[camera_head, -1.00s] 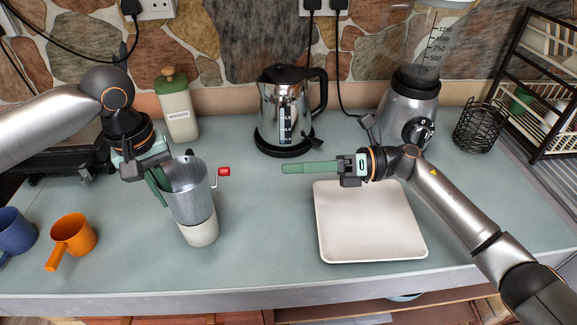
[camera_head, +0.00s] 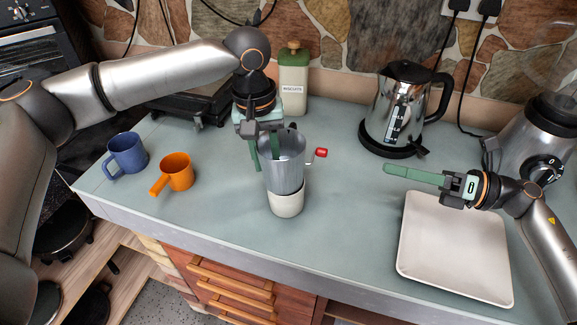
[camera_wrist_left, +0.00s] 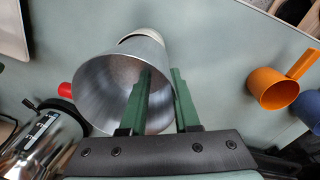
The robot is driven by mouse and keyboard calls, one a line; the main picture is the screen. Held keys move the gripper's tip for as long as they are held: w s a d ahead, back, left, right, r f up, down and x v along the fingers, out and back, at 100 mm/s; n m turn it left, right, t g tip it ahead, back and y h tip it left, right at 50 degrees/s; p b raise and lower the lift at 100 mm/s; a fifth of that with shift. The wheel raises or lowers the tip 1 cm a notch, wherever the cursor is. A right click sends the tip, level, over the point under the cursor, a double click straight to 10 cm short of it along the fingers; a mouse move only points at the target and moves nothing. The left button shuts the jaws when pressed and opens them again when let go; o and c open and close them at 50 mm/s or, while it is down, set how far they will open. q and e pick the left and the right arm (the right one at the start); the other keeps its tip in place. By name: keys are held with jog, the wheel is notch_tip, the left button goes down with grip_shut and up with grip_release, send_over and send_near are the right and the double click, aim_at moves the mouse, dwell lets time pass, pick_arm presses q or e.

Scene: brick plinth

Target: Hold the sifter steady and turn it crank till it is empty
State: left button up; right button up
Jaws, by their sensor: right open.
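The grey metal sifter (camera_head: 283,172) stands upright on a white cup-like base (camera_head: 287,203). Its crank with a red knob (camera_head: 320,152) sticks out to the right. My left gripper (camera_head: 264,160) is at the sifter's rim, one finger inside and one outside the wall. In the left wrist view the gripper (camera_wrist_left: 160,72) shows a gap between its fingers, wider than the sifter's (camera_wrist_left: 92,92) thin wall. The inside looks brownish toward the bottom; whether that is flour or bare metal I cannot tell. My right gripper (camera_head: 388,169) is open and empty, right of the knob and apart from it.
A white tray (camera_head: 455,250) lies under my right arm. A kettle (camera_head: 400,105), a blender (camera_head: 535,145) and a green-lidded canister (camera_head: 293,80) stand behind. Orange (camera_head: 177,171) and blue (camera_head: 128,155) mugs stand left.

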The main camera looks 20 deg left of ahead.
pick_arm(q)
jog(key=shift+o, duration=0.2)
jog(key=shift+r, duration=0.1)
notch_tip(320, 180, up, 12)
jog(key=shift+s+a, duration=0.2)
jog(key=shift+a, duration=0.25)
jog(key=shift+f, duration=0.2)
